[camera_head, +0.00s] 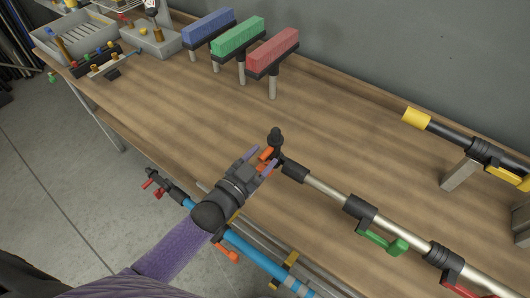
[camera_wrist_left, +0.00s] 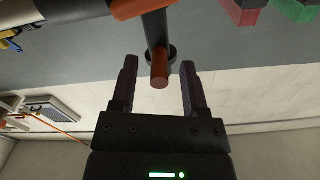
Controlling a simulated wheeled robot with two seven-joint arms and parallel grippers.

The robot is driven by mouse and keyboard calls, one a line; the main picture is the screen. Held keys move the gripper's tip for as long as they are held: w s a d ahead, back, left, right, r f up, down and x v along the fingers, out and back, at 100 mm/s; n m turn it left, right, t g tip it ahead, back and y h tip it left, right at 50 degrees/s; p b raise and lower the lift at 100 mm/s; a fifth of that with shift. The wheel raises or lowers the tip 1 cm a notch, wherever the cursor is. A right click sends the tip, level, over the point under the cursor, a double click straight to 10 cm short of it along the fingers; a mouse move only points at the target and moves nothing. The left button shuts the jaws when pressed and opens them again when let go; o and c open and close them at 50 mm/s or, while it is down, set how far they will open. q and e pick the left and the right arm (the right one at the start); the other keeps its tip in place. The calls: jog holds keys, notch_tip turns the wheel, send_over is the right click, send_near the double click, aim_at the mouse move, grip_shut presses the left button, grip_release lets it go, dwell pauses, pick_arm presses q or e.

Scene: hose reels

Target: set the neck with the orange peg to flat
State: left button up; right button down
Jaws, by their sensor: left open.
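The neck (camera_head: 275,139) is a short black piece with a rounded end, at the near-left end of a metal pole (camera_head: 327,190). In the head view it points up from the pole's end. Its orange peg (camera_head: 265,154) sticks out toward my left gripper (camera_head: 260,162). In the left wrist view the orange peg (camera_wrist_left: 159,76) lies between the two spread fingers of the left gripper (camera_wrist_left: 158,68), with gaps at both sides. The black neck (camera_wrist_left: 155,30) runs behind it. The gripper is open around the peg. My right gripper is not in view.
The pole carries a green lever (camera_head: 385,243) and a red lever (camera_head: 462,289). A blue pole (camera_head: 262,262) with an orange handle (camera_head: 228,254) runs below my left arm. Blue, green and red blocks (camera_head: 273,51) stand on posts at the back. The table's middle is clear.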

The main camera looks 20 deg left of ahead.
pick_arm(q)
jog(key=shift+x, duration=0.8)
grip_shut()
dwell(0.9)
